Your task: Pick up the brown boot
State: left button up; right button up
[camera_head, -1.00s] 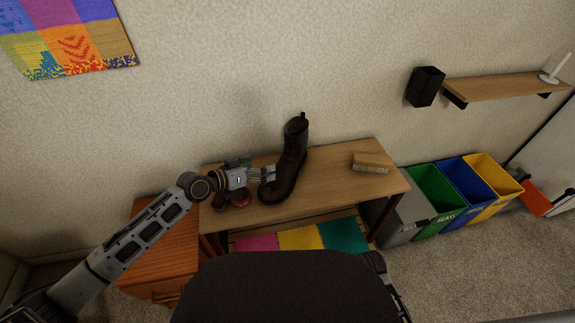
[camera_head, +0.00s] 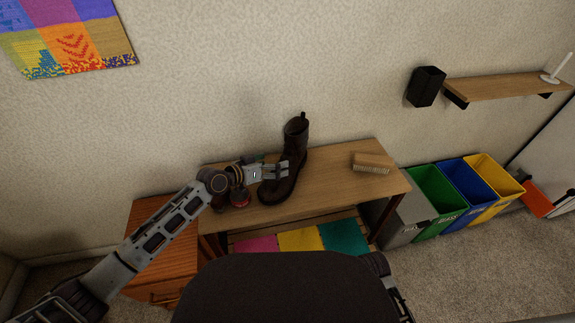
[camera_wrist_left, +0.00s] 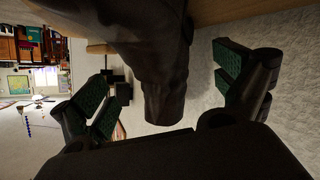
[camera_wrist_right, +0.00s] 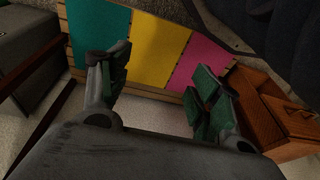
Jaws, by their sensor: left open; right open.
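The dark brown boot (camera_head: 294,147) stands upright on the wooden bench, its shaft toward the wall. My left gripper (camera_head: 284,170) is at the boot, level with its ankle, and hides part of it. In the left wrist view the boot (camera_wrist_left: 160,65) lies between the two spread green-padded fingers of the left gripper (camera_wrist_left: 168,85), with gaps on both sides. My right gripper (camera_wrist_right: 158,90) is open and empty, low in front of the bench, facing the coloured mats.
The bench (camera_head: 335,180) also carries a brush (camera_head: 371,162) at right and a small red-and-dark item (camera_head: 240,198) left of the boot. A wooden cabinet (camera_head: 165,250) stands at left. Recycling bins (camera_head: 437,200) stand at right. A shelf (camera_head: 505,87) is on the wall.

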jog(key=shift+w, duration=0.2)
pick_arm(q)
jog(key=shift+w+d+f, duration=0.1)
jog(key=shift+w+d, duration=0.05)
jog(key=shift+d, duration=0.05)
jog(key=shift+b+x, duration=0.35)
jog(key=shift+x, duration=0.65)
jog(key=shift+b+x, duration=0.3)
jog(key=shift+x, duration=1.05)
pick_arm(e)
jog(key=shift+w+a+r, duration=0.15)
jog(key=shift+r, duration=0.85)
jog(key=shift+f, duration=0.1)
pick_arm(q)
jog(key=c, duration=1.6)
